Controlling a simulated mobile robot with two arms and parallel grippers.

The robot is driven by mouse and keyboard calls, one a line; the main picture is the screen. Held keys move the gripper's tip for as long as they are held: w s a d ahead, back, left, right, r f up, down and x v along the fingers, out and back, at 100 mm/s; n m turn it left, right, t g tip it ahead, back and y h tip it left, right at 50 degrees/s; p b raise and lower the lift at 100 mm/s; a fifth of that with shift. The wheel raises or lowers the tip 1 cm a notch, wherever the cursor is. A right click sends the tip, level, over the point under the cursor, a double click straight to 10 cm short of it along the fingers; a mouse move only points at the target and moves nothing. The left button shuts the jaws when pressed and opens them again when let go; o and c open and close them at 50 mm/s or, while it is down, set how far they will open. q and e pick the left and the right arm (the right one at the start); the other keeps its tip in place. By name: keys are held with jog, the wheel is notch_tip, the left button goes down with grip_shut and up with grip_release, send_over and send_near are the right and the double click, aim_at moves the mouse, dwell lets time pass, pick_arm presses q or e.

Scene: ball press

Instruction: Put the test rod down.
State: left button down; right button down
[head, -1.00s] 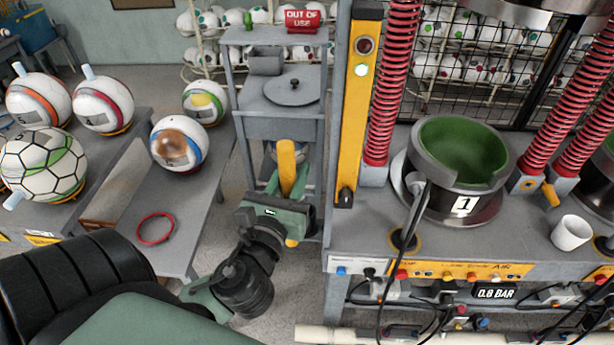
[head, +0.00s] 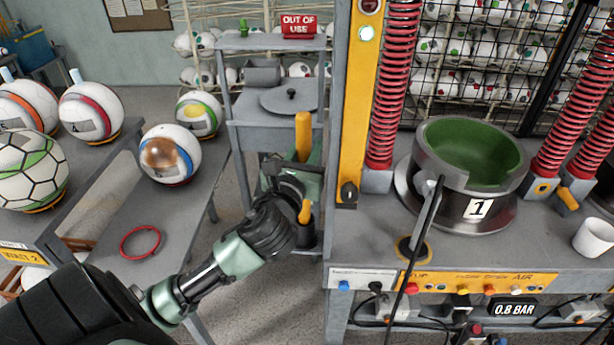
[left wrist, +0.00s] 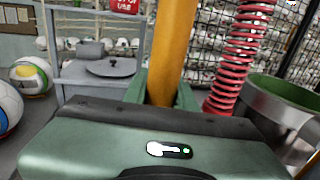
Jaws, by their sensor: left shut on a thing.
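The test rod is a yellow-orange rod (head: 303,137), held upright in front of the grey shelf stand. My left gripper (head: 294,176) is shut around its middle; the rod shows above and below the jaws. In the left wrist view the rod (left wrist: 173,50) rises between the green fingers of my left gripper (left wrist: 163,92). The wrist housing hides its lower part there. Whether the rod's lower end touches anything cannot be told. My right gripper is not in view.
The grey shelf stand (head: 275,131) carries a lid (head: 290,98) and an "OUT OF USE" sign (head: 299,26). The press's yellow post (head: 357,110) stands close right of the rod. A green-lined bowl (head: 470,150) sits on the press bench. Balls and a red ring (head: 140,242) lie on tables at left.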

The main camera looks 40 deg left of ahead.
pick_arm(q)
notch_tip(320, 180, down, 7)
jog(key=shift+b, duration=0.45)
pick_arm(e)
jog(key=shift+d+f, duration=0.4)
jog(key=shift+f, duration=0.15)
pick_arm(q)
jog(key=shift+f, duration=0.25)
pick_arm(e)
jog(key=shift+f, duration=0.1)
pick_arm(q)
jog(key=c, duration=1.1)
grip_release()
jog(key=shift+c, duration=0.2)
jog(key=b+v, duration=0.2)
jog(key=v, duration=1)
jog(key=shift+r, duration=0.2)
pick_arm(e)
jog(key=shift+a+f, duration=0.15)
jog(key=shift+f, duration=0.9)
